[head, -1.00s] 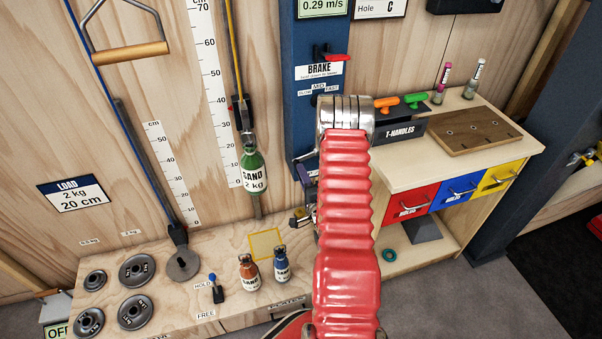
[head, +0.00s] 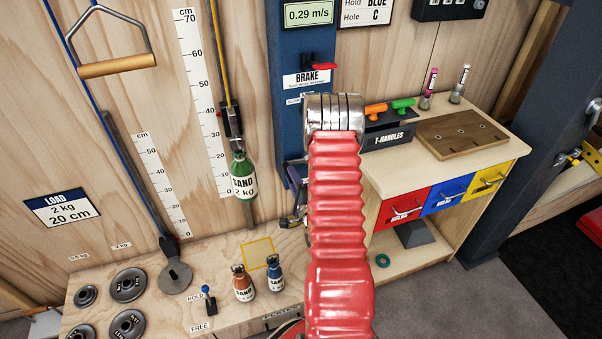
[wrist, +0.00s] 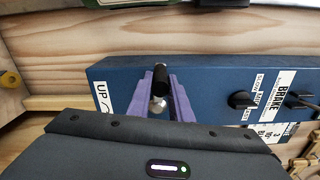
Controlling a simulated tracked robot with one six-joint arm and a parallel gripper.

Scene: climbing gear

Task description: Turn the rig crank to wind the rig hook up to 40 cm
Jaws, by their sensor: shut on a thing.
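In the wrist view my gripper (wrist: 160,97) has its two purple fingers closed on the black grip of the rig crank (wrist: 160,76). A silvery round part shows between the fingers, below the grip. In the head view my red arm hides most of the gripper and crank. The rig hook's black block (head: 232,120) hangs on a yellow line beside the tall cm scale (head: 203,95). A green 2 kg sand bottle (head: 243,176) hangs under it, above the bench. The hook itself is too small to make out, and I cannot read its height exactly.
The blue rig post (head: 290,110) carries a red brake lever (head: 322,66) and a 0.29 m/s display (head: 309,13). T-handles (head: 403,104) stand right of my arm. Two sand bottles (head: 274,274) and several weight plates (head: 128,285) sit on the low bench (head: 215,260).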

